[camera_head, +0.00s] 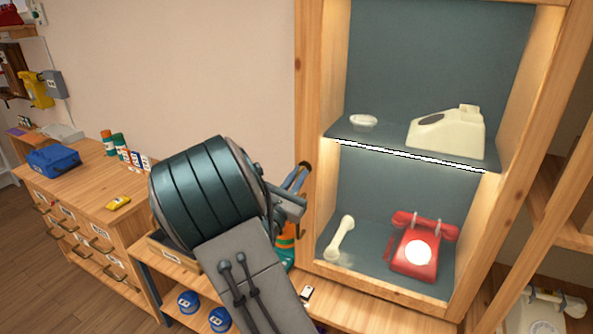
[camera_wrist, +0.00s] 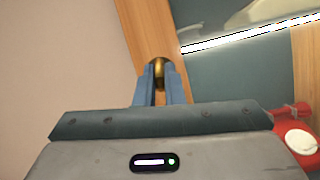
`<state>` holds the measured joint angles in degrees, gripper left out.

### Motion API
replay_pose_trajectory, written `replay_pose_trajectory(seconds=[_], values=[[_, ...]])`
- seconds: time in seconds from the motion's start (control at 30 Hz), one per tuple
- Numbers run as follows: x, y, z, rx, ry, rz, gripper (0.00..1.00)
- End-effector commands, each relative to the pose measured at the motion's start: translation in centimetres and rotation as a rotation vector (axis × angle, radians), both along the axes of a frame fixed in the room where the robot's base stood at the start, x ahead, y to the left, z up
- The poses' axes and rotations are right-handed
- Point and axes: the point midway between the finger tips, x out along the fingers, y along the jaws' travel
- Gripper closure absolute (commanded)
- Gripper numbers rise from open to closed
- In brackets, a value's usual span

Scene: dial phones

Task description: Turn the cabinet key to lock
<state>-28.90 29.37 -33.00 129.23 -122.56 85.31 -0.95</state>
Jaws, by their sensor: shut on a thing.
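The wooden cabinet (camera_head: 308,60) stands at the right with its lit inside in plain sight. In the wrist view, a round brass key (camera_wrist: 160,66) is at the wooden front frame (camera_wrist: 143,30) of the cabinet. My gripper (camera_wrist: 160,88) is shut on the key, with one blue finger on each side of it. In the head view, my gripper (camera_head: 299,177) reaches the left upright of the cabinet, and my arm partly covers it. The key's shaft and the lock are hidden, so the key's turn angle cannot be told.
Inside the cabinet are a cream phone (camera_head: 446,133) and a small white dish (camera_head: 363,122) on the shelf. Below are a red phone (camera_head: 414,247) and a cream handset (camera_head: 340,238).

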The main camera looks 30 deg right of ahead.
Motion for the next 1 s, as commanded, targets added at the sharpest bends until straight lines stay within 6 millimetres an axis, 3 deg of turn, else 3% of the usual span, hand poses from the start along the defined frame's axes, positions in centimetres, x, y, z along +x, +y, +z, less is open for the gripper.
replay_pose_trajectory(seconds=[0.4,0.97,1.0], values=[[-0.1,-0.11,0.04,-0.112,0.147,0.0,1.0],[-0.11,-0.1,-0.09,-0.128,0.166,0.0,1.0],[-0.11,-0.1,-0.09,-0.128,0.166,0.0,0.8]])
